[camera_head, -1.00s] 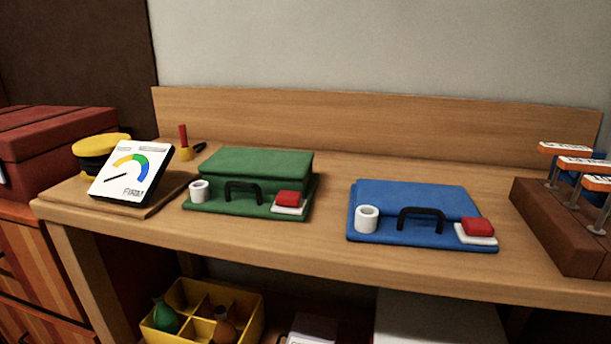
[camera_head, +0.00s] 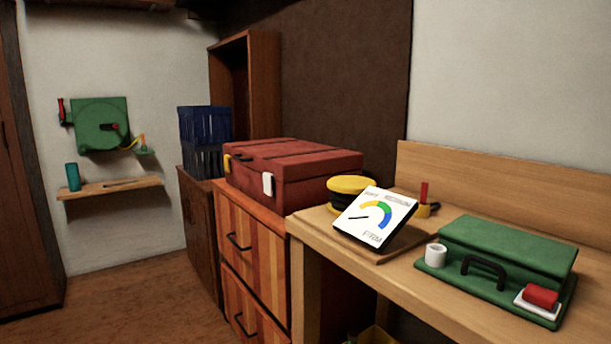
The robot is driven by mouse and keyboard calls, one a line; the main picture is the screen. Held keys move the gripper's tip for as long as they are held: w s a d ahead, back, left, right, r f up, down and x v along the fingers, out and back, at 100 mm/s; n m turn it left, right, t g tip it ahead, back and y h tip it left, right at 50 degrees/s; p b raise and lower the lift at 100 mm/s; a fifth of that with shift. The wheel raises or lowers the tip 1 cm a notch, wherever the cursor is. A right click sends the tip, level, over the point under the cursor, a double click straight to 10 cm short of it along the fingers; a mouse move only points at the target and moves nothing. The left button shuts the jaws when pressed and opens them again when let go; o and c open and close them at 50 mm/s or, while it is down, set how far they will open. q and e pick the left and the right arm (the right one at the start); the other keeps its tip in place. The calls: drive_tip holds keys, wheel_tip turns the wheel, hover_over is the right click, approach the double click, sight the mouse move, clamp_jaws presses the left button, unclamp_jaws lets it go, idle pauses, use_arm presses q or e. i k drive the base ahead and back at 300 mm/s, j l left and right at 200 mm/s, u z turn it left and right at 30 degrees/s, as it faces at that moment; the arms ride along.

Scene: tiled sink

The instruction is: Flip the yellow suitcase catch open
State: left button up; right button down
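A dark red suitcase (camera_head: 308,190) sits shut on top of a striped wooden drawer cabinet in the middle of the head view. A small yellow catch (camera_head: 227,163) is on its front face, near the left end. A white catch (camera_head: 268,185) is on the same face, nearer the right corner. The yellow catch is small here, and I cannot tell its exact position. Neither of my grippers is in view.
The drawer cabinet (camera_head: 252,262) has dark handles on its front. A wooden bench on the right holds a dial panel (camera_head: 375,217), a yellow-and-black round object (camera_head: 350,193) and a green case (camera_head: 508,255). Blue crates (camera_head: 204,124) stand behind left. The floor (camera_head: 130,290) at left is clear.

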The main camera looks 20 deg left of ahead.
sight(227, 162)
drive_tip(key=i+j, duration=0.15)
drive_tip(key=j, duration=0.3)
drive_tip(key=i+j, duration=0.1)
drive_tip(key=j, duration=0.3)
drive_tip(key=i+j+z, duration=0.1)
drive_tip(key=j, duration=0.35)
drive_tip(key=i+j, duration=0.15)
drive_tip(key=j, duration=0.3)
drive_tip(key=i+j+z, duration=0.1)
drive_tip(key=j, duration=0.35)
drive_tip(key=i+j, duration=0.1)
drive_tip(key=j, duration=0.35)
drive_tip(key=i+j, duration=0.15)
drive_tip(key=j, duration=0.2)
drive_tip(key=i+j+z, duration=0.1)
drive_tip(key=j, duration=0.25)
drive_tip(key=i+j, duration=0.25)
drive_tip(key=j, duration=0.15)
drive_tip(key=i+j+z, duration=0.1)
drive_tip(key=i+j, duration=0.2)
drive_tip(key=i, duration=0.05)
